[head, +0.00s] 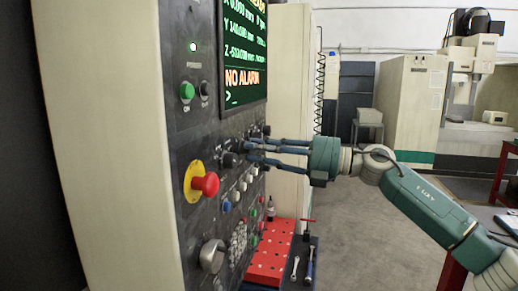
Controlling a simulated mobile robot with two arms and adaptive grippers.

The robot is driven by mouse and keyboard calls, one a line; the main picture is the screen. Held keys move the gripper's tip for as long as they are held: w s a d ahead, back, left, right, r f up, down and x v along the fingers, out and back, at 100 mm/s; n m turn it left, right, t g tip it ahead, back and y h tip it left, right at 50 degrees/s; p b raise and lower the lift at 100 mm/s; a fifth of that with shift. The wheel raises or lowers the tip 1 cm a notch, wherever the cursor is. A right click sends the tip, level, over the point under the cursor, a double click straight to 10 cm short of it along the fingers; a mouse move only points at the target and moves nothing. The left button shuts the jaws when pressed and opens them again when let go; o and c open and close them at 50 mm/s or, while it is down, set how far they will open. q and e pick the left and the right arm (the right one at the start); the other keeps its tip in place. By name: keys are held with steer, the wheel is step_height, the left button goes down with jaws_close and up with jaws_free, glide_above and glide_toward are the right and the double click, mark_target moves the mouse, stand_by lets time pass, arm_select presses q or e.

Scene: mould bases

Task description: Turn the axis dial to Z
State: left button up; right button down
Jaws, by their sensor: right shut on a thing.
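The machine control panel (205,137) stands at the left, seen at a steep angle. My right gripper (246,150) reaches in from the right with its blue fingers against the panel below the screen. It is shut on a small dark dial, which the fingers largely hide. The dial's markings and pointer are too small and covered to read, so I cannot tell which letter it points to. Another black knob (229,160) shows just left of the fingertips. My left gripper is not in view.
A red emergency stop button (206,184) on a yellow ring sticks out left of the gripper. The screen (245,50) reads NO ALARM. A large grey knob (213,255) sits lower. A red perforated board (270,255) lies below, beside tools. The floor (375,235) is open.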

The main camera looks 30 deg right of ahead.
steer(key=shift+d+r, duration=0.1)
steer(key=shift+r, duration=0.1)
stand_by(0.3)
steer(key=c, duration=1.6)
jaws_free()
steer(key=shift+o, duration=1)
steer(key=shift+w+f, duration=0.1)
steer(key=shift+f, duration=0.05)
steer(key=shift+f, duration=0.1)
steer(key=r+v, duration=0.1)
steer(key=v, duration=1.1)
steer(key=shift+f, duration=0.4)
